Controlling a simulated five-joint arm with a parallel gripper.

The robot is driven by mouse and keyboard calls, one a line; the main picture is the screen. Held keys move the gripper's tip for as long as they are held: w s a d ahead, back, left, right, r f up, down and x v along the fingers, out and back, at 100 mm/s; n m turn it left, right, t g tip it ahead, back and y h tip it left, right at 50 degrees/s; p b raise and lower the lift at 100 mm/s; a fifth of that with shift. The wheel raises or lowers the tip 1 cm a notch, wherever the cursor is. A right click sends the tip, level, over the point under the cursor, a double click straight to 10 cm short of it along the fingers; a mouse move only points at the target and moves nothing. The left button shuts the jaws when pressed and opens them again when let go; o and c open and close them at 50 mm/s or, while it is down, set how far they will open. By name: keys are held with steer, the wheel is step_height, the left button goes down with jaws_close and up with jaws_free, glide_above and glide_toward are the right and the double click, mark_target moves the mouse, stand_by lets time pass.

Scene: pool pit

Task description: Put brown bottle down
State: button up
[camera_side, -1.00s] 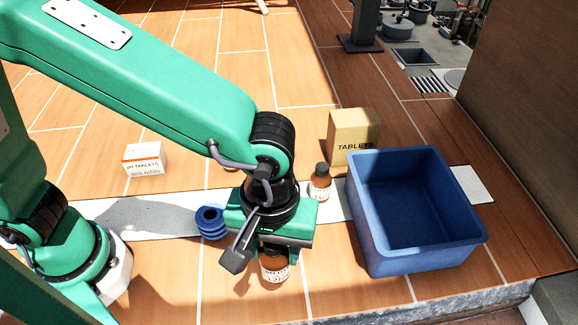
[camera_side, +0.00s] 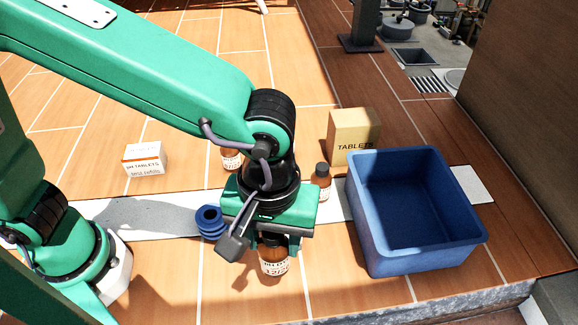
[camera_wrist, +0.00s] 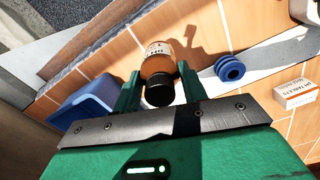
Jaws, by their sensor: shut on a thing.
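The brown bottle (camera_side: 274,259) with a white label hangs upright under my gripper (camera_side: 270,236) in the side view. In the wrist view the bottle (camera_wrist: 158,58) shows its black cap between the two green fingers of my gripper (camera_wrist: 160,88), which is shut on it. I cannot tell whether its base touches the tiled floor.
A blue bin (camera_side: 425,253) stands to the right, with a TABLETS box (camera_side: 352,135) behind it. Two other brown bottles (camera_side: 321,182) (camera_side: 232,160) stand behind my gripper. A blue ribbed part (camera_side: 210,222) lies left of it. A pH TABLETS box (camera_side: 144,159) is farther left.

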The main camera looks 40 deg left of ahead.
step_height(320, 180, up, 4)
steer(key=shift+f, duration=0.1)
steer(key=w+d+r+m, duration=0.2)
steer(key=w+d+m, duration=0.5)
steer(key=w, duration=0.4)
steer(key=m, duration=0.8)
glide_above(394, 234)
step_height(394, 234, down, 12)
stand_by(0.7)
steer(key=shift+f, duration=0.2)
steer(key=shift+f, duration=2.35)
steer(key=shift+f, duration=0.15)
steer(key=o, duration=1)
steer(key=shift+o, duration=0.2)
